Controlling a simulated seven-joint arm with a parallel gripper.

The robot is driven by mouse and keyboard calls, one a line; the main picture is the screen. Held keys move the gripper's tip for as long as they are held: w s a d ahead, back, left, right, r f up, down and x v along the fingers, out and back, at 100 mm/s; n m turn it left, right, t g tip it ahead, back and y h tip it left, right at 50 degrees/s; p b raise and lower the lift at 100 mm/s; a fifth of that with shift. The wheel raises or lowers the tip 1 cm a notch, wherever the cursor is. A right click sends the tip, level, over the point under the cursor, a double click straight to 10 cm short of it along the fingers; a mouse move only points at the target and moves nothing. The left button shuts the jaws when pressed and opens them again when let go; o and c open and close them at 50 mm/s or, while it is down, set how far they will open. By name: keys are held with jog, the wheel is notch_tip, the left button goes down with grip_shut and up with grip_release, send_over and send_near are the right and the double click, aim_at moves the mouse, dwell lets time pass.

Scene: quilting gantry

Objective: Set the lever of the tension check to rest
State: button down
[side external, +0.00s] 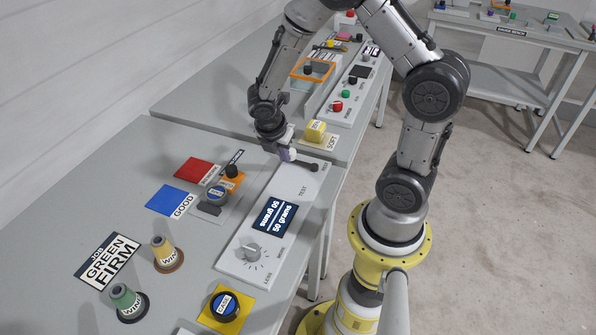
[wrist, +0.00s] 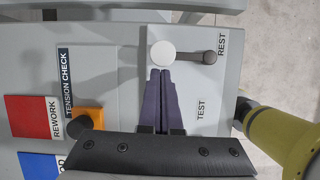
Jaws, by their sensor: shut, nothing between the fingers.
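The tension check panel (side external: 249,259) is a light plate with TEST and REST printed along its far part. Its lever has a dark arm and rounded end (side external: 313,167). In the wrist view the lever (wrist: 209,57) runs right from a round white hub (wrist: 162,54), its end beside the REST label (wrist: 222,44). The TEST label (wrist: 202,110) is lower, clear of the lever. My gripper (wrist: 163,72) has its purple fingers shut and empty, tips right by the hub; I cannot tell if they touch. In the side view my gripper (side external: 288,154) covers the hub.
The panel also holds a 50 grams display (side external: 274,215) and a dial (side external: 251,251). Thread cones (side external: 163,251) stand nearer. A yellow block (side external: 315,130) sits behind.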

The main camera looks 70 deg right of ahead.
dwell(0.3)
jog(key=a, duration=0.4)
jog(key=shift+a, duration=0.25)
jog(key=v, duration=0.9)
jog(key=shift+r, duration=0.5)
jog(key=shift+s+d, duration=0.1)
jog(key=shift+d, duration=0.05)
jog(key=s+r+m+t+y, duration=0.1)
jog(key=s+r+m+t, duration=0.25)
jog(key=r, duration=0.65)
jog(key=s+a+r+m+t+y, duration=0.2)
jog(key=s+a+m, duration=0.3)
jog(key=s+m, duration=0.5)
jog(key=m+y, duration=0.1)
jog(key=m, duration=0.3)
jog(key=shift+a+r, duration=0.15)
jog(key=shift+r, duration=0.05)
